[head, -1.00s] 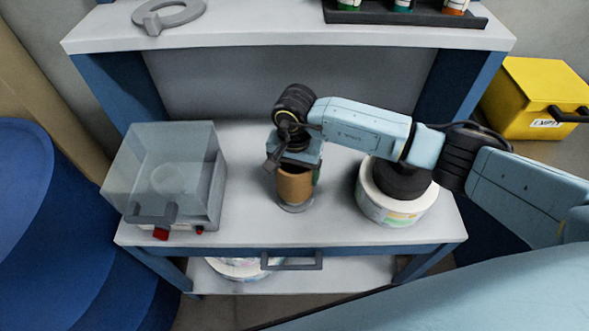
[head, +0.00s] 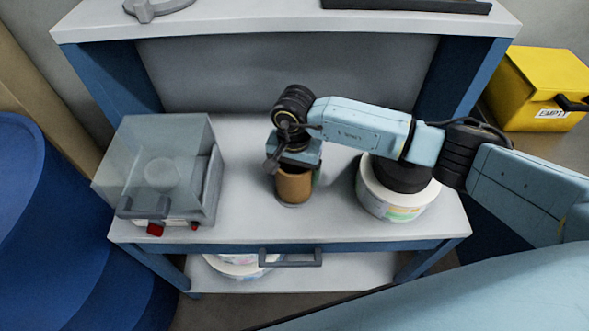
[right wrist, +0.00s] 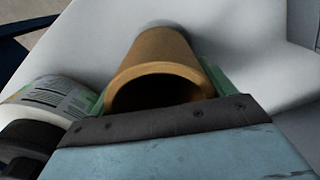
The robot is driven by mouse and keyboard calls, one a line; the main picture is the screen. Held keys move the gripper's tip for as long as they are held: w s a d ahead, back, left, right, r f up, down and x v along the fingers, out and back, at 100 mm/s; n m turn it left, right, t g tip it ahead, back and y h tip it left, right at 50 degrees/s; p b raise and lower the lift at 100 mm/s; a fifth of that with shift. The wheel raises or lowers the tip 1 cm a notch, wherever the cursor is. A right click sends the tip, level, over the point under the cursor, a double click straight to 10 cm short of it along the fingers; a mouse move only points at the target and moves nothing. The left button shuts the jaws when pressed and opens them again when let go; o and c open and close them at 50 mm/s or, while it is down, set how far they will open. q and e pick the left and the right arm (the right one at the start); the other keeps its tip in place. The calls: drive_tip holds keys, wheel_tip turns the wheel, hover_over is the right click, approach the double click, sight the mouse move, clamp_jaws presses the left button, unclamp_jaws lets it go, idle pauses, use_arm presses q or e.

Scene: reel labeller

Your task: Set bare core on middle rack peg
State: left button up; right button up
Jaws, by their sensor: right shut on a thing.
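The bare core, a brown cardboard tube (head: 294,187), stands upright at the middle of the bench, on or just above a small grey round base that is the middle peg's place. My right gripper (head: 293,165) comes down over the top of the core and is shut on it. In the right wrist view the core (right wrist: 158,62) shows its open end close to the gripper's edge, with a green finger along its side. The peg itself is hidden inside or below the core. My left gripper is not in view.
A white reel with a coloured label (head: 397,203) stands right of the core. A clear-covered machine (head: 165,165) with red knobs stands left. The bench (head: 240,140) has a shelf above and a drawer handle (head: 290,258) in front. A yellow bin (head: 540,85) is at right.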

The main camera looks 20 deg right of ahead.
drive_tip(key=shift+f, duration=0.4)
drive_tip(key=o, duration=0.9)
